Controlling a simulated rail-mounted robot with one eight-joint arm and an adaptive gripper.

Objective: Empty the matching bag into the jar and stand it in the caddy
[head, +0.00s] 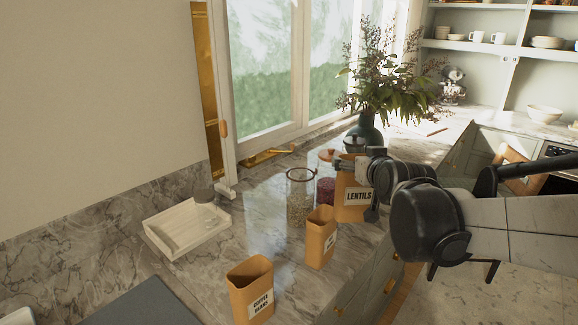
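An orange bag labelled LENTILS (352,208) stands upright or is held near the counter's right edge. My gripper (358,182) is at this bag, with parts over its top and along its right side; whether it is closed on it is unclear. An orange bag labelled COFFEE BEANS (250,279) stands at the front. A glass jar (300,203) with pale greenish contents and a dark rim stands left of the LENTILS bag. A jar with dark red contents (326,190) is partly hidden behind it. A white caddy (180,241) sits at left.
A vase of flowers (366,130) stands behind my gripper. A window (285,75) borders the counter at the back. Bare counter (248,225) lies between the caddy and the bags.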

